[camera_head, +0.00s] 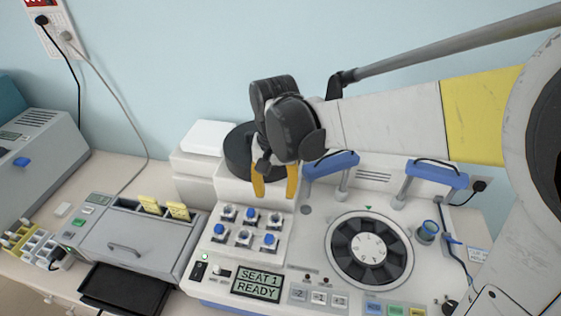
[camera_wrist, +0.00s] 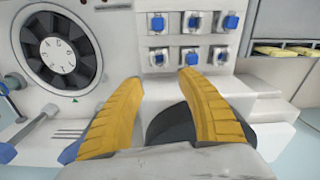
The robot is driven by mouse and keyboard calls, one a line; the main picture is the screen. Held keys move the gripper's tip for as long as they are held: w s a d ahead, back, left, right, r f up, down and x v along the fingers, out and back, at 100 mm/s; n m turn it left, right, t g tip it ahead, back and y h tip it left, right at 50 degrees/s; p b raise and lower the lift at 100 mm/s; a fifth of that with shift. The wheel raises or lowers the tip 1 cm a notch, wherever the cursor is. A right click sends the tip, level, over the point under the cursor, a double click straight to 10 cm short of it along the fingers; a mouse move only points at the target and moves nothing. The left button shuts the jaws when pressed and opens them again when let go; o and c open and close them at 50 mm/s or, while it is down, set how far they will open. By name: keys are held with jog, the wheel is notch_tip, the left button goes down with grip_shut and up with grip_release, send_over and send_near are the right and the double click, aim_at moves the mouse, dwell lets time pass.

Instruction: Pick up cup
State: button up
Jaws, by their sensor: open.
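My gripper (camera_head: 275,194) has two yellow fingers, spread apart with nothing between them. It points down, above and behind a raised panel of small blue-and-white pieces (camera_head: 251,215) in two rows. In the wrist view the open fingers (camera_wrist: 159,79) reach toward these pieces (camera_wrist: 193,23), with a gap. I cannot tell whether one of them is the cup. A small blue cup-like vessel (camera_head: 427,231) stands at the right of the white machine, well away from my gripper. My gripper and arm partly hide the machine's back.
The white machine has a dark round carousel (camera_head: 369,250), also in the wrist view (camera_wrist: 56,49), and two blue-handled posts (camera_head: 331,165) (camera_head: 436,173). Its display (camera_head: 257,284) reads "SEAT 1 READY". A grey unit (camera_head: 142,237) with yellow tabs stands left.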

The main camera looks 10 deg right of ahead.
aim_at(275, 219)
jog(key=f, duration=0.3)
jog(key=f+b, duration=0.1)
jog(key=f, duration=0.7)
jog(key=shift+s+a, duration=0.1)
jog(key=shift+s, duration=0.2)
jog(key=c, duration=0.7)
